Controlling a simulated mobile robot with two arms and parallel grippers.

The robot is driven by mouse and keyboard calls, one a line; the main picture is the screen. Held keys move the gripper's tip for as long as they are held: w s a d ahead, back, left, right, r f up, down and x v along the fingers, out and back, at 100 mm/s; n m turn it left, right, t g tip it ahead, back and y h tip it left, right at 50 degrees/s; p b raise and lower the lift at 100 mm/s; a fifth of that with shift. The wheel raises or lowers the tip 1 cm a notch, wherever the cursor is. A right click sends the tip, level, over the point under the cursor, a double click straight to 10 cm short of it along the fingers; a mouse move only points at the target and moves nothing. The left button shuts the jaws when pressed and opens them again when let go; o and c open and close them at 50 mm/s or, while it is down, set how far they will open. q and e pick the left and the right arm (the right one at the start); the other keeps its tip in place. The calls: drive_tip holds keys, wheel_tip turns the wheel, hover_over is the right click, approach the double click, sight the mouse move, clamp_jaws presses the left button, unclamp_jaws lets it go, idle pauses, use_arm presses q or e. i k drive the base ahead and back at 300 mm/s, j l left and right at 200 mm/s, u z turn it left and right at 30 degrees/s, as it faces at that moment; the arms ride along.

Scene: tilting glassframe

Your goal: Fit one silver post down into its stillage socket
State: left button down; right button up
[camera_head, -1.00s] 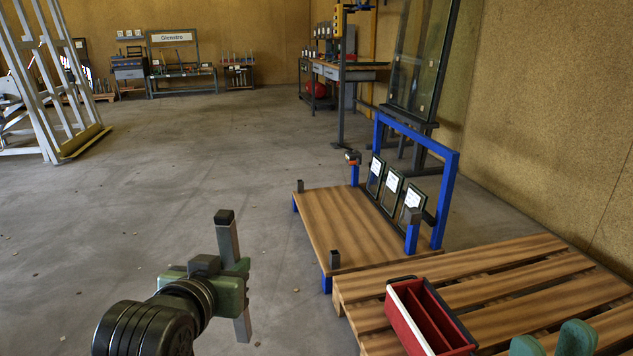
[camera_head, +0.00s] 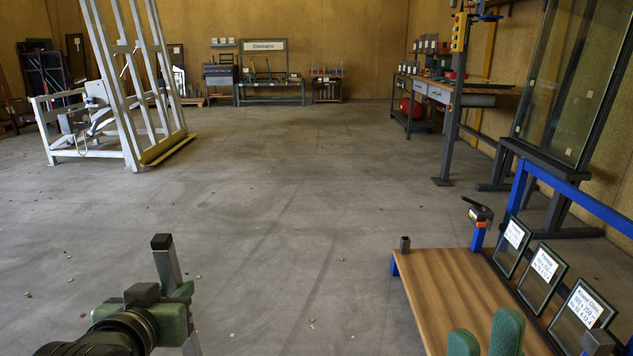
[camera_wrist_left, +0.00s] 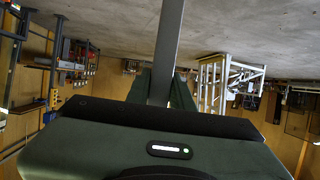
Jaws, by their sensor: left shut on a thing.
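A silver post (camera_head: 167,266) with a dark cap stands nearly upright in my left gripper (camera_head: 165,305), which is shut around it at the lower left of the head view. The post also crosses the left wrist view (camera_wrist_left: 166,50). The stillage (camera_head: 455,290) is at the lower right, with a wooden deck and a blue frame. A small dark square socket (camera_head: 405,244) stands at its far left corner, well right of the post and apart from it. The stillage's near part is out of view. My right gripper (camera_head: 485,338) shows two green fingers with a gap, over the deck.
Several labelled glass panes (camera_head: 542,278) lean along the stillage's right side. A blue upright (camera_head: 479,236) carries a clamp-like tool (camera_head: 480,212). A large glass frame (camera_head: 570,85) stands behind on a dark stand. A white tilting rack (camera_head: 120,90) is far left. The middle floor is clear.

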sight(405, 252)
drive_tip(key=i+z, duration=0.2)
drive_tip(key=i, duration=0.25)
drive_tip(key=i+j+z, duration=0.15)
drive_tip(key=i, duration=0.3)
drive_tip(key=i+j+z, duration=0.2)
drive_tip(key=i, duration=0.25)
drive_tip(key=i+j+z, duration=0.2)
drive_tip(key=i, duration=0.2)
drive_tip(key=i+j+z, duration=0.55)
drive_tip(key=z, duration=0.15)
drive_tip(key=i+j+z, duration=0.35)
drive_tip(key=j+z, duration=0.35)
drive_tip(key=i+j+z, duration=0.15)
drive_tip(key=j+z, duration=0.2)
drive_tip(key=j, duration=0.25)
